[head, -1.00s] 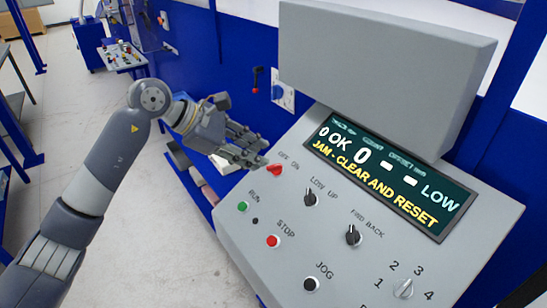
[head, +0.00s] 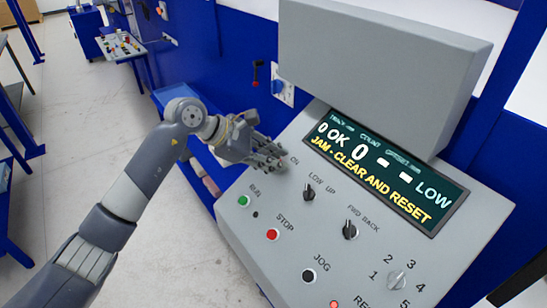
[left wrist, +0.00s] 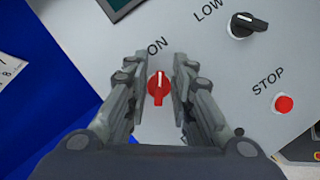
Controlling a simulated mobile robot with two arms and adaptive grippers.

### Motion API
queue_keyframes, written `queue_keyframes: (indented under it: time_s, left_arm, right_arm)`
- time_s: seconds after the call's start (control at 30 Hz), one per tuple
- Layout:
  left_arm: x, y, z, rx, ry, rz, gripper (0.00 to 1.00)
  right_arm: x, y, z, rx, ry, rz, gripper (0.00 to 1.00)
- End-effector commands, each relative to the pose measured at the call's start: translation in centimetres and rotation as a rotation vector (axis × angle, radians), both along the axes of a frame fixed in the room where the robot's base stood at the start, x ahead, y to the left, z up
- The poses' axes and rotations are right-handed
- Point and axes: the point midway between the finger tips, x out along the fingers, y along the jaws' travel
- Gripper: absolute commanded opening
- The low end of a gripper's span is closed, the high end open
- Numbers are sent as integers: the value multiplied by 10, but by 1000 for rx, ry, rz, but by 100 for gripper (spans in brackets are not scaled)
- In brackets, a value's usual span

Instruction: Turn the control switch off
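The control switch, a red rotary knob (left wrist: 158,88) with a white pointer line, sits on the grey control panel (head: 240,222). In the left wrist view it shows between the two fingers of my left gripper (left wrist: 160,92), which are apart on either side of it. I cannot tell whether either finger touches it. The word ON shows just above the knob; OFF is hidden. In the head view my left gripper (head: 268,158) covers the knob at the panel's upper left. My right gripper is not in view.
The panel also carries a LOW/UP knob (head: 309,192), a FWD/BACK knob (head: 350,229), a green RUN button (head: 243,201), a red STOP button (head: 272,235) and a black JOG button (head: 309,276). The display (head: 385,170) reads "JAM - CLEAR AND RESET". A grey box (head: 385,75) overhangs it.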

Motion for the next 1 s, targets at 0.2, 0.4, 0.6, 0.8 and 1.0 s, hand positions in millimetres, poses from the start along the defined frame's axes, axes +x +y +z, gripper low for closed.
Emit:
queue_keyframes:
  time_s: [0.2,0.4,0.6,0.8,1.0]
  left_arm:
    - [0,0,0,-7,8,19,0]
    - [1,1,-2,-34,43,95,0]
    - [2,1,-3,-83,107,231,0]
    - [3,1,-2,-141,186,390,0]
    - [5,2,-2,-200,265,552,0]
  right_arm:
    - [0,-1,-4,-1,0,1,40]
    - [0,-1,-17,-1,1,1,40]
    - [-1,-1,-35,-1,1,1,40]
    - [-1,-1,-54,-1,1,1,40]
    - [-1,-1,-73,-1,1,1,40]
